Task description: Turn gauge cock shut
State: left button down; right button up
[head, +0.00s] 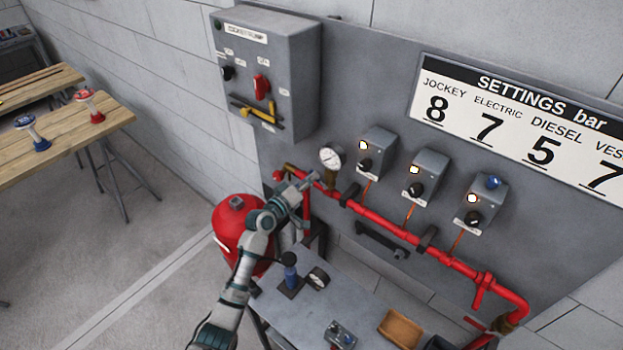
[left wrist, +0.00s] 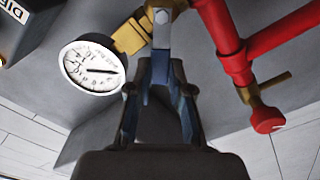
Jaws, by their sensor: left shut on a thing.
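The round white pressure gauge (head: 331,156) stands above the red pipe in the head view. It also shows in the left wrist view (left wrist: 92,67), beside the brass gauge cock (left wrist: 130,37). The cock's flat grey lever (left wrist: 161,38) runs from the brass body down between my fingers. My left gripper (head: 308,181) is at the cock, just left of and below the gauge. In the left wrist view my left gripper (left wrist: 161,78) is shut on the lever; its fingers hide the lever's end. My right gripper is not in view.
The red pipe (head: 377,221) runs along the grey panel. A small red-handled valve (left wrist: 268,118) is near the gripper in the wrist view. Three switch boxes, one of them here (head: 376,149), are right of the gauge. A red tank (head: 229,216) and grey bench (head: 300,320) stand below.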

pick_arm(q)
jog(key=f+n, duration=0.1)
jog(key=n, duration=0.1)
jog(key=a+n, duration=0.1)
jog(key=n, duration=0.2)
jog(key=w+f+n+p, duration=0.1)
jog(key=n, duration=0.2)
jog(key=shift+a+f, duration=0.2)
jog(key=shift+f, duration=0.2)
jog(key=c, duration=1.3)
grip_release()
jog(key=shift+o, duration=1.2)
jog(key=shift+w+f, duration=0.2)
jog(key=v, duration=1.1)
jog(key=shift+s+a+f, duration=0.25)
jog(key=shift+a+f, duration=0.05)
